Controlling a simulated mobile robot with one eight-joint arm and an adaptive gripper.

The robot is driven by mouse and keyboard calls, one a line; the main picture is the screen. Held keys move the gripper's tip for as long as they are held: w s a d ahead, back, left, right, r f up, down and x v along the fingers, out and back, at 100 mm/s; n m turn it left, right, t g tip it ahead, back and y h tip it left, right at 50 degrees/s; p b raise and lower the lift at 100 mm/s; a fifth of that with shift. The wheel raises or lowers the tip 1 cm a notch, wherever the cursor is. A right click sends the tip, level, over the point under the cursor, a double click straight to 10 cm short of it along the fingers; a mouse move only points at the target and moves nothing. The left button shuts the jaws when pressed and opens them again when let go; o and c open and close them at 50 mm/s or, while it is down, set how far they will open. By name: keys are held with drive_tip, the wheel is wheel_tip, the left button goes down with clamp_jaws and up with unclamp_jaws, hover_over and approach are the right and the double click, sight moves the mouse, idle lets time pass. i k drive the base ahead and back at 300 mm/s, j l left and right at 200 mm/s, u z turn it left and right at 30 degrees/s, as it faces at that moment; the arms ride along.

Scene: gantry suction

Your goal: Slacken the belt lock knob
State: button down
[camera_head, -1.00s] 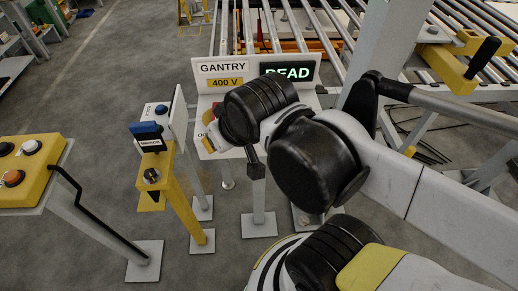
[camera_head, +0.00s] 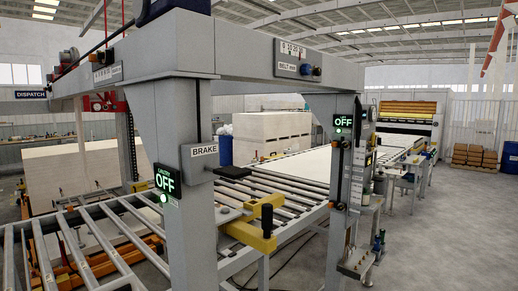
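A grey gantry beam (camera_head: 270,65) crosses the upper part of the head view. A small panel (camera_head: 290,48) on its face carries dark knob-like parts, one of them blue (camera_head: 316,71). The lettering on this panel is too small to read surely, so I cannot tell whether one of these is the belt lock knob. My gripper and arm are not in this view.
A BRAKE box (camera_head: 204,151) and a green-lit OFF sign (camera_head: 165,180) sit on the near post. A second OFF sign (camera_head: 343,121) is on the far post. A yellow bracket with a black handle (camera_head: 266,218) juts out over the rollers. Open floor (camera_head: 440,230) lies right.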

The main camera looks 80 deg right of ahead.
sight(317, 72)
drive_tip(key=z, duration=2.75)
